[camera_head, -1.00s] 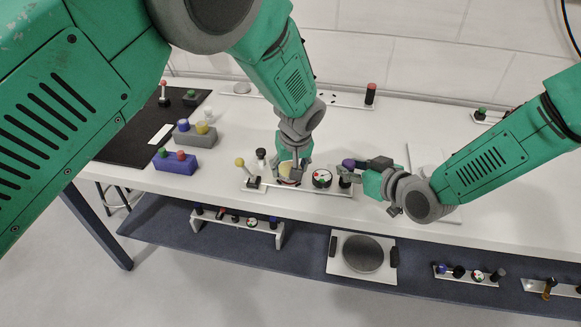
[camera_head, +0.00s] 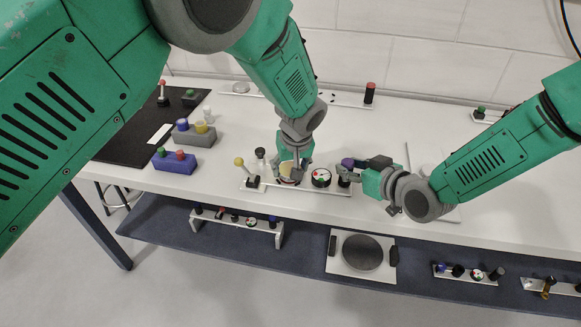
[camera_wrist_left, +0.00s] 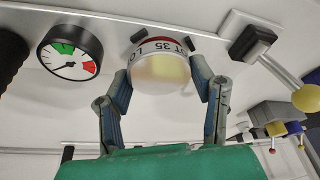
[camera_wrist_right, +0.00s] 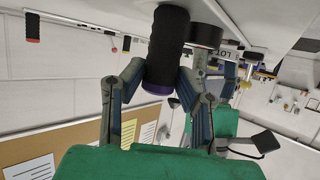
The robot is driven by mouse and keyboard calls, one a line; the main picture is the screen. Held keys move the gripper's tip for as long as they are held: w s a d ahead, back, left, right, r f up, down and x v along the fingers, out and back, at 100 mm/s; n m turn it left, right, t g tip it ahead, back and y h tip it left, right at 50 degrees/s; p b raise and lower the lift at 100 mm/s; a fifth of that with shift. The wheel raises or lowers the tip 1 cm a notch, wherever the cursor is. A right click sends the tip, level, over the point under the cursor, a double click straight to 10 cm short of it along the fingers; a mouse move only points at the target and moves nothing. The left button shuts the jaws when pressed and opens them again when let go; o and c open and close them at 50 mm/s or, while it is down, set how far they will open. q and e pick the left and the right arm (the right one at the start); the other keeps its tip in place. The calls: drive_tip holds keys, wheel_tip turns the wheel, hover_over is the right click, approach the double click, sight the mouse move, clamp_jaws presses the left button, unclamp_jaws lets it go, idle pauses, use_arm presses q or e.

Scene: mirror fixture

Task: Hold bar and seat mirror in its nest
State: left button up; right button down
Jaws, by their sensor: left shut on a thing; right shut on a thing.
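The pale bar (camera_head: 328,190) lies on the white table near its front edge. My left gripper (camera_head: 292,168) is shut on the round mirror (camera_wrist_left: 160,72), which has a pale yellowish face and a white band lettered "LOT 35". A red ring shows behind the band, close to the bar between small black blocks; I cannot tell whether it is fully seated. My right gripper (camera_head: 358,168) is shut on a black grip with a purple end (camera_wrist_right: 166,50) at the bar's right end.
A blue block (camera_head: 175,165) and a grey block (camera_head: 194,138) with coloured knobs stand to the left, by a black mat (camera_head: 118,143). A red-topped black post (camera_head: 370,92) stands at the back. The shelf below (camera_head: 310,258) holds other panels. The table behind the bar is mostly clear.

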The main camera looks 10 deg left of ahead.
use_arm(q)
drive_tip(key=shift+d, duration=0.3)
drive_tip(key=shift+s+f, duration=0.1)
drive_tip(key=shift+f, duration=0.4)
drive_tip(key=shift+a+r, duration=0.1)
drive_tip(key=shift+r, duration=0.4)
drive_tip(key=shift+a+f, duration=0.1)
idle(0.8)
drive_tip(key=shift+f, duration=0.4)
idle(0.6)
drive_tip(key=shift+r, duration=0.1)
drive_tip(key=shift+r, duration=0.3)
